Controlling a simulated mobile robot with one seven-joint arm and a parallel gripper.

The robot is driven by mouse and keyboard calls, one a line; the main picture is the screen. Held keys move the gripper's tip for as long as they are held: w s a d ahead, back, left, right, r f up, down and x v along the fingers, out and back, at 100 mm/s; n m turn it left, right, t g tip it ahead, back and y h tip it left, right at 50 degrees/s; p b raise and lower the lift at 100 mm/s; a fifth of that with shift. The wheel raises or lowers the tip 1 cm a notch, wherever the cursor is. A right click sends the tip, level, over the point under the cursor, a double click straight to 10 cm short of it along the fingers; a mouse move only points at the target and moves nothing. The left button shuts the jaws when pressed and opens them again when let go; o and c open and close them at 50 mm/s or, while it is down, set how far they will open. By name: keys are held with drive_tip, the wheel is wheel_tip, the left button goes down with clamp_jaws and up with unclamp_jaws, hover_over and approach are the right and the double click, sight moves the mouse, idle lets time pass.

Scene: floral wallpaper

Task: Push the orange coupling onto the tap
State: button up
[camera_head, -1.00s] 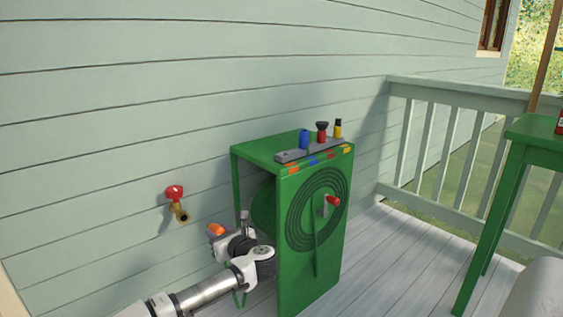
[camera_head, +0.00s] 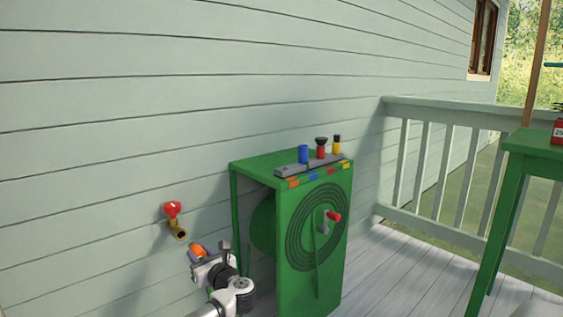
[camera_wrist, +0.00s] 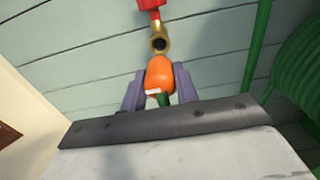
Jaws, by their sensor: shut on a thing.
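The brass tap (camera_head: 178,232) with a red handle (camera_head: 172,209) sticks out of the wall, left of the hose reel. In the wrist view its round spout mouth (camera_wrist: 159,44) faces me, just above the coupling. My gripper (camera_head: 195,252) is shut on the orange coupling (camera_wrist: 160,76); it also shows in the head view (camera_head: 196,250). The purple fingers grip the coupling's two sides. A green hose end (camera_wrist: 163,99) shows beneath it. The coupling is below and slightly right of the tap in the head view, with a gap between them.
The green hose reel cabinet (camera_head: 322,255) stands close to the right of my arm, with blue, red and yellow fittings on its top rack (camera_head: 308,168). Coiled green hose (camera_wrist: 300,72) is at right in the wrist view. A green table (camera_head: 530,143) and railing are farther right.

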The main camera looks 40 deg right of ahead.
sight(190, 244)
drive_tip(key=shift+w, duration=3)
drive_tip(key=shift+p, duration=1.45)
drive_tip(key=shift+w, duration=0.25)
drive_tip(key=shift+w+a, duration=0.1)
drive_tip(key=shift+w, duration=0.25)
drive_tip(key=shift+w, duration=0.9)
drive_tip(key=o, duration=1.1)
